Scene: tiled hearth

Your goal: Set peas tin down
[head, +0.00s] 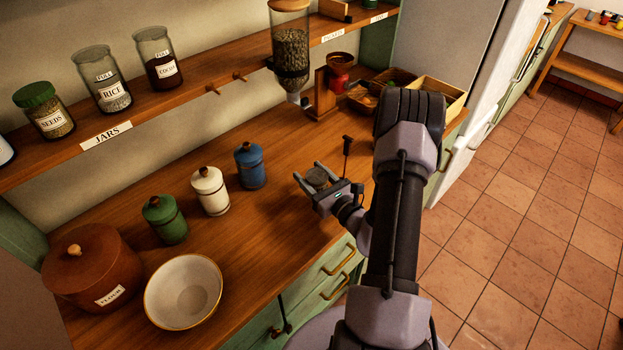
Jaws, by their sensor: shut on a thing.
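My gripper (313,180) is over the wooden counter (270,215), right of the blue canister. Its fingers are shut on a small round thing with a dark grey top, which I take to be the peas tin (318,177). Only the top of the tin shows between the fingers, and its label and sides are hidden. I cannot tell whether its base touches the counter.
Green (165,221), white (210,191) and blue (250,166) canisters stand left of my gripper. A flour crock (85,262) and cream bowl (183,291) are at the front left. A shelf (190,107) with jars overhangs the back.

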